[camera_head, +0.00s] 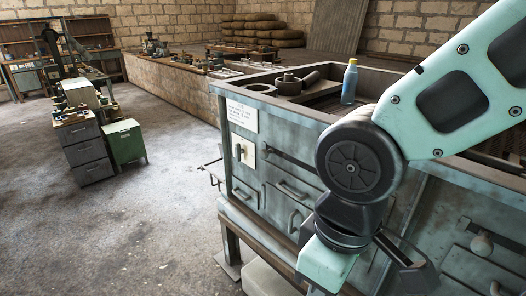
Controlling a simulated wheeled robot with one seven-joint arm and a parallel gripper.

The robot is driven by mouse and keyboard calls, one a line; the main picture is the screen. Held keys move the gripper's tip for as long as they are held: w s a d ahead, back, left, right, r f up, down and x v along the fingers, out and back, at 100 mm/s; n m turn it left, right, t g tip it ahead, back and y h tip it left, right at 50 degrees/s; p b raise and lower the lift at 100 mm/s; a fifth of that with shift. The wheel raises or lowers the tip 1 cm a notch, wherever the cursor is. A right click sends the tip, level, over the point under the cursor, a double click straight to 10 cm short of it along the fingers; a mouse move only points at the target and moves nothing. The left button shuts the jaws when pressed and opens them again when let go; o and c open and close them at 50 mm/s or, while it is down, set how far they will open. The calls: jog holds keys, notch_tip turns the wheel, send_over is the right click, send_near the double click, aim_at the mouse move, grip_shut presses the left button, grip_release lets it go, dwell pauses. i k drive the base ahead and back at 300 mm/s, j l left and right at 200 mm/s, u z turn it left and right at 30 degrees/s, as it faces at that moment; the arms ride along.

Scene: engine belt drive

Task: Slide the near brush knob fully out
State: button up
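A pale round knob (482,245) sticks out of the right-hand panel of the grey-blue metal bench (455,215), beside a dark slot. A second pale knob (494,289) is partly cut off at the bottom edge. A small dark knob (239,151) sits on a white plate on the bench's left face. I cannot tell which of these is the near brush knob. My arm comes in from the upper right and bends down in front of the bench. My gripper (335,262) is at its lower end, left of the pale knobs and apart from them; its fingertips cannot be made out.
The bench has drawer handles (292,190) and a notice (242,115). A blue bottle (349,82) and metal parts (288,84) stand on top. A grey drawer cabinet (87,155) and a green box (124,142) stand left. Open concrete floor (150,230) lies left of the bench.

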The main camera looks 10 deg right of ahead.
aim_at(264, 153)
jog(key=i+j+u, duration=0.15)
jog(key=i, duration=0.35)
jog(key=i+j+u, duration=0.2)
jog(key=i, duration=0.3)
